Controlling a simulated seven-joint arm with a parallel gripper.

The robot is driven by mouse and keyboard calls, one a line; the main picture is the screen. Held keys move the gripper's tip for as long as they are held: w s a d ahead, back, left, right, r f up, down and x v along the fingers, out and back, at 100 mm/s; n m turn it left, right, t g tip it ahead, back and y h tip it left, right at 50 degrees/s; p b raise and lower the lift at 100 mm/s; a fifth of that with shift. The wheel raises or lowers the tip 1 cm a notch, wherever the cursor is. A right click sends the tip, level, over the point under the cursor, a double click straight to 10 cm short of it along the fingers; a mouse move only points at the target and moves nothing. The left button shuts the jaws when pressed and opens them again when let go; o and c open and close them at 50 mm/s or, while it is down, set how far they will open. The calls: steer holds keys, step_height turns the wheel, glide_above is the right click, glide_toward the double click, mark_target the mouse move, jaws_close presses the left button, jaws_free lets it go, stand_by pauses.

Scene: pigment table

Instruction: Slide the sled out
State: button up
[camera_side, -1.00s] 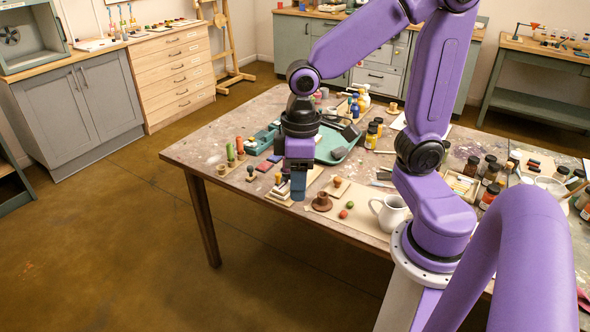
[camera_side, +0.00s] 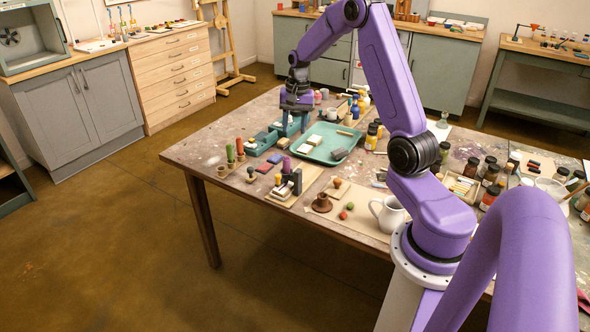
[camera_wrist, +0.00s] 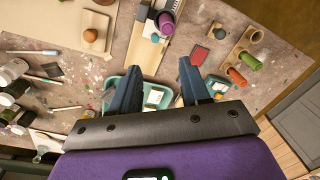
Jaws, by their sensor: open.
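A pale wooden board (camera_side: 309,179) lies near the table's front left, and it also shows in the wrist view (camera_wrist: 151,52). I cannot tell which part is the sled. My gripper (camera_side: 295,127) is behind the board, above the teal containers. In the wrist view its fingers (camera_wrist: 161,70) are apart with nothing held between them. A teal tray with pale blocks shows below and between them.
A teal tray (camera_side: 342,155) and a teal divided box (camera_side: 260,148) stand behind the board. Several jars (camera_side: 473,166) crowd the right.

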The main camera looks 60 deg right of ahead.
steer(key=shift+m, duration=0.5)
steer(key=f, duration=0.6)
steer(key=d+f, duration=0.1)
steer(key=f, duration=0.5)
steer(key=w+f, duration=0.1)
steer(key=f, duration=0.5)
steer(key=shift+d, duration=0.4)
steer(key=shift+s, duration=0.1)
